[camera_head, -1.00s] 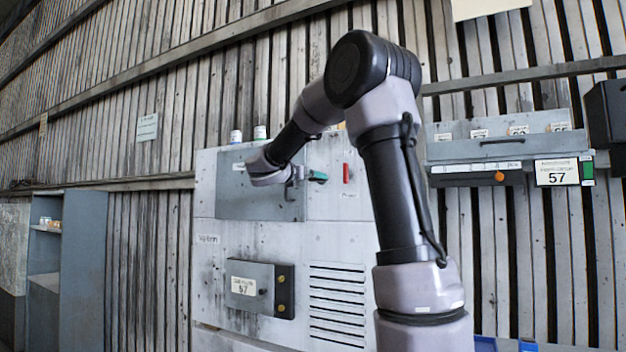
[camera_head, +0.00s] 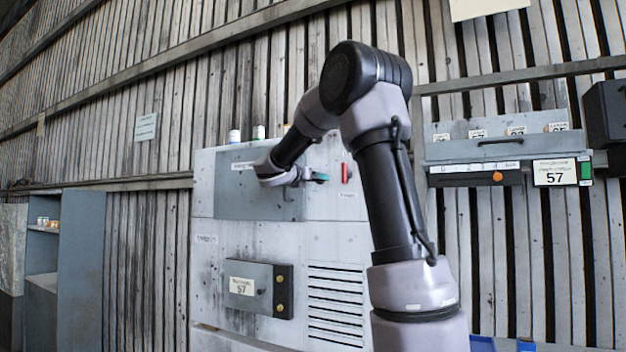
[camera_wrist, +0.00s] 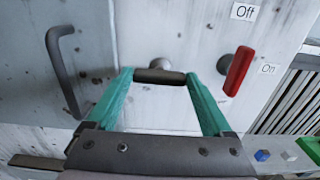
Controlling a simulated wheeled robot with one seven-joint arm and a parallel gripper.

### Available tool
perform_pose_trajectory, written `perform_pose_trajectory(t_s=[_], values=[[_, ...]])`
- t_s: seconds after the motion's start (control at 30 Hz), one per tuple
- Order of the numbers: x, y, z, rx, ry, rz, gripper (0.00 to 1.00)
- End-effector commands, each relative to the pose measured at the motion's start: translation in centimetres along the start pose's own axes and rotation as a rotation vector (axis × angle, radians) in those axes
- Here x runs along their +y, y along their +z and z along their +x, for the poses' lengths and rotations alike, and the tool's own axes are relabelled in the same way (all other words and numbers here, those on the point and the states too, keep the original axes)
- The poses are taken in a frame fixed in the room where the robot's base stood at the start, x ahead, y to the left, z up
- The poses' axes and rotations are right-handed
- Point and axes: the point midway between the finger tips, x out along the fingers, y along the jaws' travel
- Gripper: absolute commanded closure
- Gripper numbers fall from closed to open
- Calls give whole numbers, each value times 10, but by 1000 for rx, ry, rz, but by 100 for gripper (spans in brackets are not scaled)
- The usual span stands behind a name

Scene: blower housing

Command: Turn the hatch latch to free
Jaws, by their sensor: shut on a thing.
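The hatch (camera_head: 250,203) is the darker grey panel at the upper left of the pale housing. Its dark bar handle (camera_wrist: 64,72) stands left of my gripper in the wrist view. The hatch latch (camera_wrist: 160,77) is a short dark bar just right of the hatch's edge. My gripper (camera_wrist: 159,75) has teal fingers, one at each end of the bar, and is shut on it. In the head view my gripper (camera_head: 318,177) is small, at the hatch's right edge, and the latch cannot be made out there.
A red lever (camera_wrist: 237,70) stands close right of my gripper, between "Off" and "On" labels.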

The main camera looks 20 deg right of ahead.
Motion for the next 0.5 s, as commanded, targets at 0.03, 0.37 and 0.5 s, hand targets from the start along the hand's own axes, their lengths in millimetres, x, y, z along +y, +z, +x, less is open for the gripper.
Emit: perform_pose_trajectory(t_s=[0.03,0.37,0.5], values=[[0,0,0,0,0,9,71],[-1,0,0,0,0,187,71],[-1,0,0,0,0,313,71]])
